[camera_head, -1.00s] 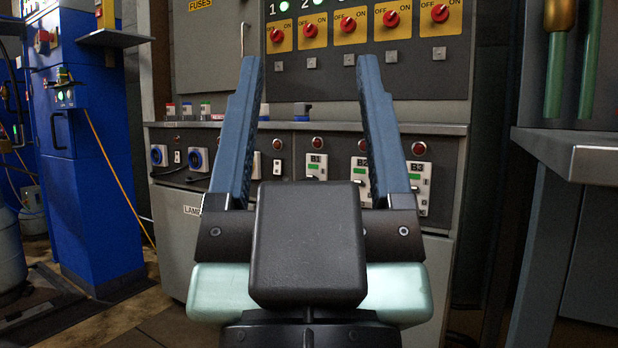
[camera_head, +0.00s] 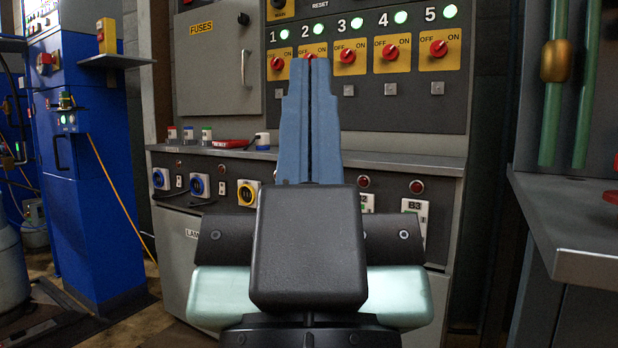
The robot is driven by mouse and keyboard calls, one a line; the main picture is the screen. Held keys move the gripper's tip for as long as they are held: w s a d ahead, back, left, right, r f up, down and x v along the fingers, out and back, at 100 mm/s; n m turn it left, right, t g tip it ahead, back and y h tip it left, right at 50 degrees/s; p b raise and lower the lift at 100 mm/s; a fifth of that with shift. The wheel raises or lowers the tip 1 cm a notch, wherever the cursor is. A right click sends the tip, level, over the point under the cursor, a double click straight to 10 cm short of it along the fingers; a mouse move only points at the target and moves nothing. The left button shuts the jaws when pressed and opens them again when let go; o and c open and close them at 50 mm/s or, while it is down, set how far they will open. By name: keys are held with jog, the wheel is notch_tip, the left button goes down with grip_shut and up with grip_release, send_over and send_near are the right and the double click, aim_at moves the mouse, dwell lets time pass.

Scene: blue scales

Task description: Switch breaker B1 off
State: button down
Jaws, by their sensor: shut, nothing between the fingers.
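My gripper (camera_head: 310,68) is in the middle of the view, its two blue fingers closed together and pointing forward toward the grey control cabinet. Nothing shows between the fingers. Breaker B1 is hidden behind my gripper, so its lever position cannot be seen. Part of breaker B2 (camera_head: 367,202) shows just right of the fingers. Breaker B3 (camera_head: 415,217), a white unit with a green mark, is further right. I cannot tell how far the fingertips are from the cabinet.
Above the ledge (camera_head: 400,160) are several red rotary switches (camera_head: 438,48) on yellow plates, with green lamps lit. A blue cabinet (camera_head: 95,200) stands at left; a grey bench (camera_head: 590,262) juts in at right.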

notch_tip(320, 180, up, 24)
jog(key=p, duration=2.1)
jog(key=shift+w, duration=0.1)
